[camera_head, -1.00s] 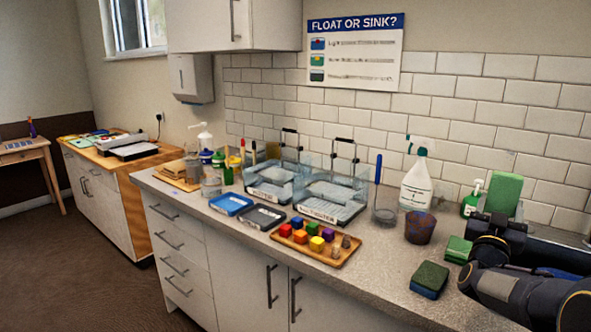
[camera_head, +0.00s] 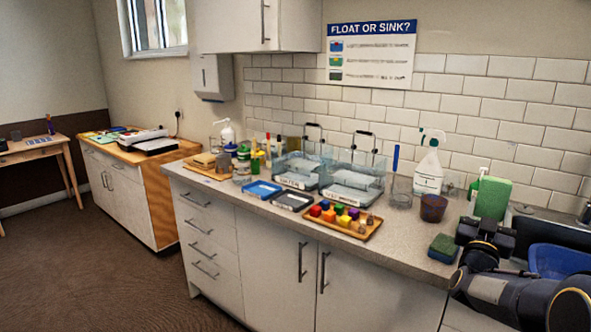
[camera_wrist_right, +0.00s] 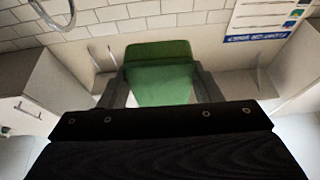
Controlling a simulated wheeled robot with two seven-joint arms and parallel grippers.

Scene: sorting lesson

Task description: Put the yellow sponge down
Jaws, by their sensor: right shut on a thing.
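No sponge that looks plainly yellow shows. My right gripper (camera_head: 486,226) is shut on a green sponge (camera_head: 492,198), which stands up from the jaws above the right part of the counter. In the right wrist view the green sponge (camera_wrist_right: 160,75) sits between the two fingers (camera_wrist_right: 160,92). Another sponge, green on top and blue below (camera_head: 443,247), lies on the counter near its front edge, left of my right gripper. My left gripper is not in view.
The grey counter (camera_head: 405,233) has a bare patch left of the two-coloured sponge. A dark cup (camera_head: 433,208), a white spray bottle (camera_head: 429,172) and a wooden tray of coloured blocks (camera_head: 370,233) stand around it. A blue basin (camera_head: 560,262) is at the right.

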